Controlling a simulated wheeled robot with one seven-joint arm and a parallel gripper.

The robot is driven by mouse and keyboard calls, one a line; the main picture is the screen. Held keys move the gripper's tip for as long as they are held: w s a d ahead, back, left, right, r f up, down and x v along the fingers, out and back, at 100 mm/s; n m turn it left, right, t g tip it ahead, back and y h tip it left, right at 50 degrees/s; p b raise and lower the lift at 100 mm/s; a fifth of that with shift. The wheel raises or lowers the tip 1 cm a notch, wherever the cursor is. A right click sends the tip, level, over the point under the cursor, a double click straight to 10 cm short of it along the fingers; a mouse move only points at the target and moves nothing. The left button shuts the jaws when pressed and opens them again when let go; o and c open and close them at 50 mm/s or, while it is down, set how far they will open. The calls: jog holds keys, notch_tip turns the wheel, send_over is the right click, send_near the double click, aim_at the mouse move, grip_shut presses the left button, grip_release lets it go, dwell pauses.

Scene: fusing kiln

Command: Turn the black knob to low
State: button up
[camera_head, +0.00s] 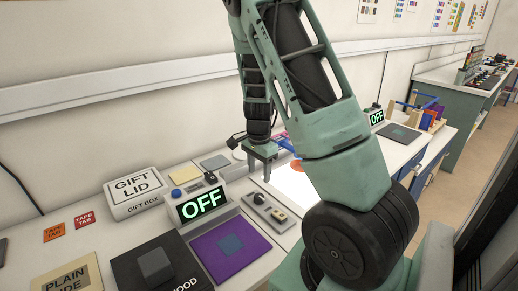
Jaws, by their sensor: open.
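A small grey control panel (268,213) lies on the bench, right of the lit OFF display. A small dark knob (259,199) sits toward its back end, and a pale yellowish part sits nearer its front. The knob's pointer direction and any setting labels are too small to read. My gripper (261,172) points down behind the panel, with its two fingers apart and nothing seen between them. It appears to be above the bench and apart from the knob.
An OFF display (200,204) stands left of the panel. A purple sheet (230,249), a black hood piece (165,270) and a white gift lid box (133,193) lie nearby. A bright white surface (294,184) lies right of the gripper. Another OFF display (377,117) is farther back.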

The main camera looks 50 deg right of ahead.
notch_tip(320, 180, up, 8)
dwell(0.8)
jog(key=s+a+r+n+y, duration=0.1)
jog(key=a+r+n+y, duration=0.15)
jog(key=a+n, duration=1.75)
jog(key=s+a+n+h, duration=0.1)
jog(key=s+a+n, duration=0.3)
jog(key=s+a, duration=0.4)
jog(key=s+a+r+n+h, duration=0.1)
jog(key=s+a+n, duration=0.2)
jog(key=s+a, duration=0.5)
jog(key=a, duration=0.4)
jog(key=shift+s+a+r+n, duration=0.15)
jog(key=shift+a+r+n, duration=0.15)
jog(key=shift+a+n, duration=0.1)
